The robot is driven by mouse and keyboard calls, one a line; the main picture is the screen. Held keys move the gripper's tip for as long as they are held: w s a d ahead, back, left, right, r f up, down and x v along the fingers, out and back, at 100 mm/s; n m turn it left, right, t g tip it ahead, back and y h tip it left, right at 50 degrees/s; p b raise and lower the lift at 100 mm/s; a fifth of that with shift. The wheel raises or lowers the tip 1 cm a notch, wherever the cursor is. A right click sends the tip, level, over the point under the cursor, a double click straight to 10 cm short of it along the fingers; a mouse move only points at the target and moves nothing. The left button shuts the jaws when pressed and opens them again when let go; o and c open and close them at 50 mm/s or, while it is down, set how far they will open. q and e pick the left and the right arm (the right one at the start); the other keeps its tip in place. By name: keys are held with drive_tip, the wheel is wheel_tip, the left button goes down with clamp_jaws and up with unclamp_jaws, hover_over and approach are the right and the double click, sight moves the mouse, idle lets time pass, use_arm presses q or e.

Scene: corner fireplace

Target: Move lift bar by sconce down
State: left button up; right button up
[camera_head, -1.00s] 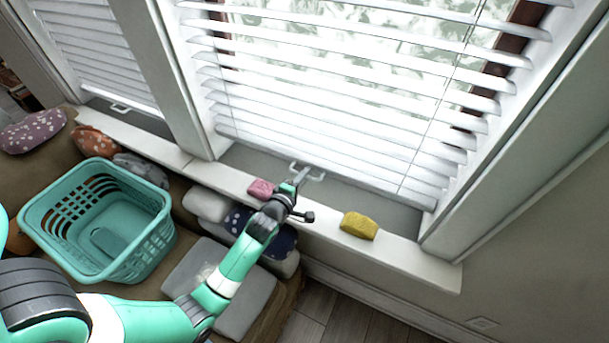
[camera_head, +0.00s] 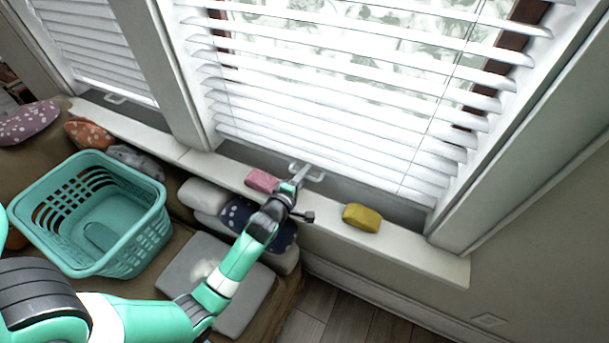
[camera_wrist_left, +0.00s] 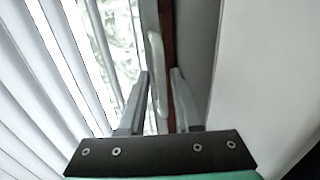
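The lift bar (camera_head: 308,173) is a small white handle at the bottom edge of the large white blind (camera_head: 350,110). My left gripper (camera_head: 299,178) reaches it from below in the head view. In the left wrist view, the pale bar (camera_wrist_left: 157,65) appears in the gap between the two grey fingers of my left gripper (camera_wrist_left: 160,90). The fingers stand apart, and I see no clear contact with the bar. No sconce shows in these views. My right gripper is out of view.
The white sill (camera_head: 430,255) runs below the blind. A pink block (camera_head: 262,180) and a yellow block (camera_head: 361,217) sit on it beside my gripper. A teal basket (camera_head: 95,215) and several cushions are at left. A second blind (camera_head: 95,45) hangs at upper left.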

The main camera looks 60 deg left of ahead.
use_arm(q)
drive_tip(key=shift+o, duration=0.6)
drive_tip(key=shift+s+d+r, duration=0.15)
drive_tip(key=shift+s+d, duration=0.05)
drive_tip(key=p+v, duration=0.3)
drive_tip(key=v, duration=0.8)
drive_tip(key=shift+s, duration=0.1)
